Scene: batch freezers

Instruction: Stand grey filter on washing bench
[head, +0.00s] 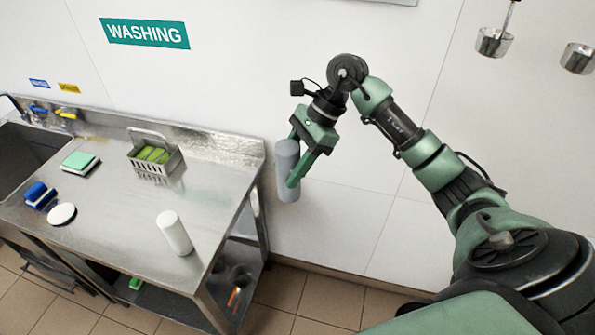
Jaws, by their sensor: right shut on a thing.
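A grey cylindrical filter (287,168) is held upright in my right gripper (294,165), which is shut on it. The filter hangs in the air just right of the washing bench, past the bench's right end. The washing bench (120,218) is a steel table on the left, under a green "WASHING" sign (145,33). My left gripper is not in view.
A white cylinder (174,233) stands near the bench's front right. A wire basket with green items (155,158), a green-topped sponge (80,162), a blue brush (40,195) and a white disc (61,214) are further left. The bench's back right is clear.

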